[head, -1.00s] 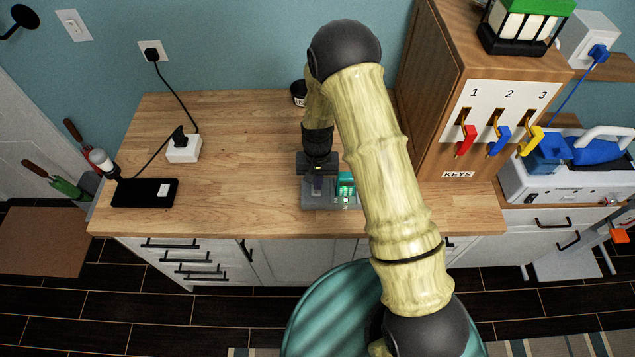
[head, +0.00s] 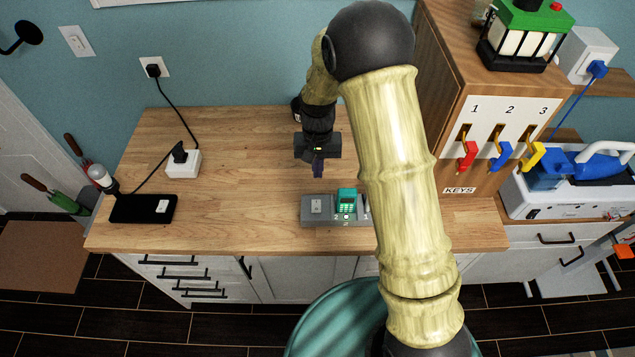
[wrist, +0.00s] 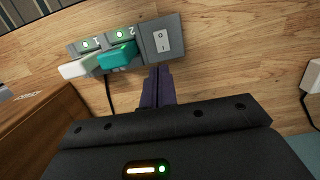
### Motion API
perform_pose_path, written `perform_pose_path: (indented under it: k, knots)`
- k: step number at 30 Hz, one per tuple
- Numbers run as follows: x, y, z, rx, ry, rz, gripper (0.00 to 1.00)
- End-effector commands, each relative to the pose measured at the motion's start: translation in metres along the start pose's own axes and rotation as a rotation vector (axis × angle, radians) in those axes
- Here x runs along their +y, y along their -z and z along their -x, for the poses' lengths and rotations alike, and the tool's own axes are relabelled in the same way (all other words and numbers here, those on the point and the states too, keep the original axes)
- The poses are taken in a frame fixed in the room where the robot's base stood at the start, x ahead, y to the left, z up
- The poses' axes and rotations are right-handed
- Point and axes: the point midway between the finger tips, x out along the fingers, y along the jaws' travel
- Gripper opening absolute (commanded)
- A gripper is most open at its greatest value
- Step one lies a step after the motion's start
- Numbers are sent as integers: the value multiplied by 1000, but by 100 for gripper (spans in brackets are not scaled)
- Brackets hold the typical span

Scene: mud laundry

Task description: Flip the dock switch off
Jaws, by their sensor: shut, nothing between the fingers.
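The grey dock (head: 325,222) sits near the front edge of the wooden counter. Its white rocker switch (head: 316,206) is at the dock's left end; the wrist view shows the switch (wrist: 162,40) marked O and I, but I cannot tell which side is pressed. A teal handset (head: 347,200) stands in slot 2; the wrist view shows a white handset (wrist: 78,68) at slot 1. Green lights (wrist: 120,34) glow by both numbers. My gripper (head: 318,176) is shut and empty, above the counter behind the switch, apart from it. Its dark fingers (wrist: 158,70) point toward the switch.
A black pad (head: 140,209) and a white plug block (head: 183,163) with a cord lie on the left. The wooden key cabinet (head: 440,115) with red, blue and yellow keys stands on the right.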

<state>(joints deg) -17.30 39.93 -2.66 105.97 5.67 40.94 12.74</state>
Motion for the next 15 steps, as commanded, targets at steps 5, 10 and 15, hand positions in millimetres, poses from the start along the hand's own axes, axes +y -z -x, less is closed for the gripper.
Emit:
perform_pose_path:
  k: [5, 10, 15]
  knots:
    - [0, 0, 16, 1, 0, 0, 0]
    - [0, 0, 20, 0, 0, 0, 0]
    - [0, 0, 19, 0, 0, 0, 0]
